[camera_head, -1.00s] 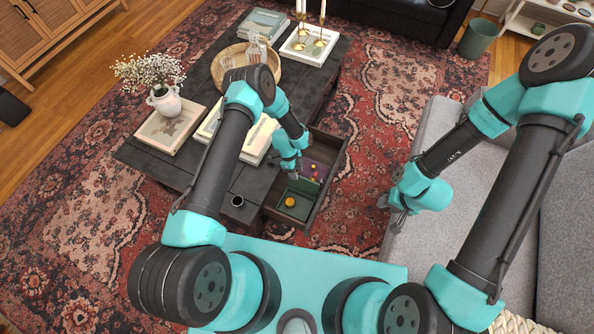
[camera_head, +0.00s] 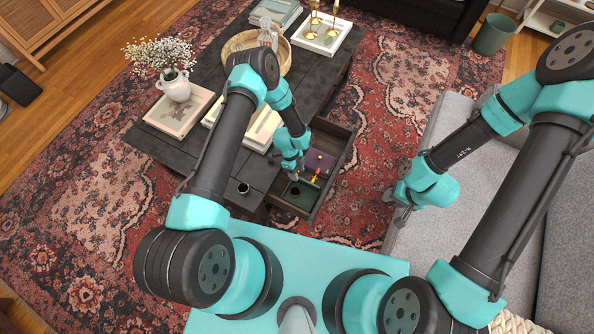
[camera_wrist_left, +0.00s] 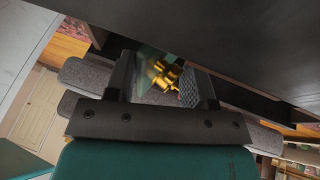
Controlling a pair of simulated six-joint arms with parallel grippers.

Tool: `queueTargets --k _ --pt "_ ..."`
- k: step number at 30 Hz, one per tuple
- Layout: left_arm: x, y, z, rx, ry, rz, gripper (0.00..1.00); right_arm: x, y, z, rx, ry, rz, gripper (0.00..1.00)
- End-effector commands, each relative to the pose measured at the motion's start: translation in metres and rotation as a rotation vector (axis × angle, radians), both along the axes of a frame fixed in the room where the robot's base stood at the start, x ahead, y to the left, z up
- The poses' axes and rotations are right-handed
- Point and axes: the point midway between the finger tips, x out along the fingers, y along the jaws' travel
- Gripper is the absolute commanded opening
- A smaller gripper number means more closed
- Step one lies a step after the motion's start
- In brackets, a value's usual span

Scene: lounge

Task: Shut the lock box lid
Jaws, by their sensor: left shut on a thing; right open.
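An open drawer (camera_head: 335,131) juts from the dark coffee table. In it sits a green box (camera_head: 301,197), likely the lock box, with a dark spot in its top. How its lid stands is hard to tell. My left gripper (camera_head: 298,178) is over the green box, hiding part of it. A gold-coloured piece (camera_head: 315,179) shows beside the gripper, and gold pieces (camera_wrist_left: 164,76) show between its fingers in the left wrist view. The gripper is shut on this gold piece. My right gripper (camera_head: 400,212) is open and empty by the sofa.
A purple item (camera_head: 319,161) with a gold top lies in the drawer behind the green box. The grey sofa (camera_head: 467,190) is at the right; patterned rug lies between.

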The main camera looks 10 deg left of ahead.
Motion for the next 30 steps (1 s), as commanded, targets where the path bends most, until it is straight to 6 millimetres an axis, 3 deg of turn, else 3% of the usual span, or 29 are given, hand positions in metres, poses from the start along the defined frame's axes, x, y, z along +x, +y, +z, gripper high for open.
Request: queueTargets --k 3,4,17,23,30 --pt "-0.004 0.0 -0.001 0.0 0.01 0.0 0.06 0.0 0.0 0.0 0.0 0.0 0.0 0.43" --pt "-0.004 0.0 -0.001 0.0 0.01 0.0 0.5 0.0 0.0 0.0 0.0 0.0 0.0 0.43" --pt "0.002 0.002 0.006 0.001 0.002 0.0 0.51 0.0 0.0 0.0 0.0 0.0 0.0 0.43" --pt "0.01 0.01 0.029 0.0 0.0 0.001 0.51 0.0 0.0 0.0 0.0 0.0 0.0 0.43" --pt "0.024 0.024 0.068 0.0 0.0 0.001 0.51 0.0 0.0 0.0 0.0 0.0 0.0 0.43"
